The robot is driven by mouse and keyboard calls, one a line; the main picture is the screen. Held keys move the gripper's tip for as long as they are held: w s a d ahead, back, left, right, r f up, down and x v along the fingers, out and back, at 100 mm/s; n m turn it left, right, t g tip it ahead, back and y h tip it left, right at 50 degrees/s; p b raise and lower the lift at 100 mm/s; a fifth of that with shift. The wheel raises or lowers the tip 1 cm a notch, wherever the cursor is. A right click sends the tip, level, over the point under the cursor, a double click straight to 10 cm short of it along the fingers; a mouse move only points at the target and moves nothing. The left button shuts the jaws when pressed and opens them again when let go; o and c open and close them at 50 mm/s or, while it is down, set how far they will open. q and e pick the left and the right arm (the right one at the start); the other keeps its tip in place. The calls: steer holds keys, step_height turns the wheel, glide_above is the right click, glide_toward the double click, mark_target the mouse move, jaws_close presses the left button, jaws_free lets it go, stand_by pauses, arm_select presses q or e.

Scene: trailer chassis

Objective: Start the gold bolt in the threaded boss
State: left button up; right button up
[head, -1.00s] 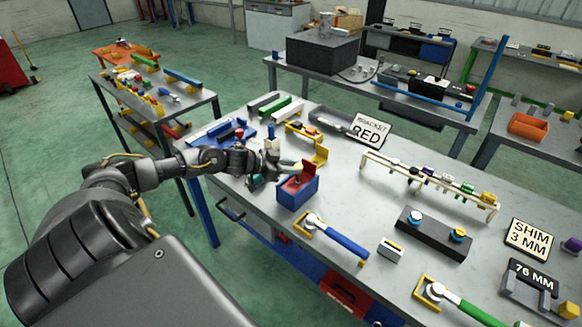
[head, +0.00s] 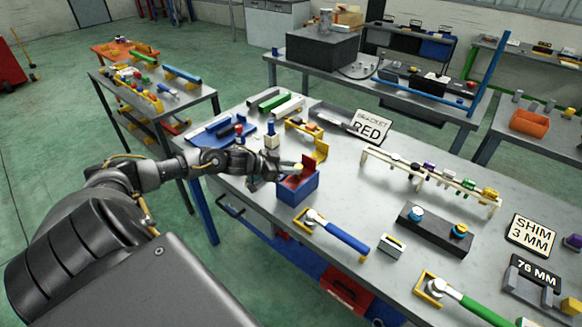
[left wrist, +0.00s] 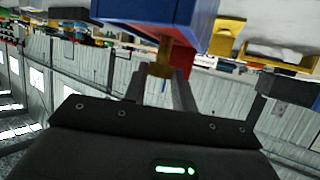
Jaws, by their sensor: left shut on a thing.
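My left gripper (head: 289,166) reaches in from the left to a blue block with red on its top (head: 299,190). In the left wrist view the two fingers (left wrist: 160,82) are shut on the gold bolt (left wrist: 160,67). The bolt's shank points at the blue and red block (left wrist: 150,10), and its end is at or very near it. I cannot tell whether it touches. The threaded boss cannot be made out clearly. My right gripper is not in view.
A yellow bracket (head: 320,150) stands just behind the block. A blue-handled wrench (head: 345,240) lies in front, and a rack with coloured knobs (head: 430,180) stands to the right. The table is bare between the block and the rack.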

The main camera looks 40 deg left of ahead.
arm_select(q)
steer(key=shift+f+b, duration=0.6)
steer(key=shift+f, duration=0.45)
steer(key=o, duration=1.1)
steer(key=shift+c, duration=0.2)
steer(key=shift+c, duration=0.3)
step_height(320, 180, up, 7)
steer(key=p, duration=0.7)
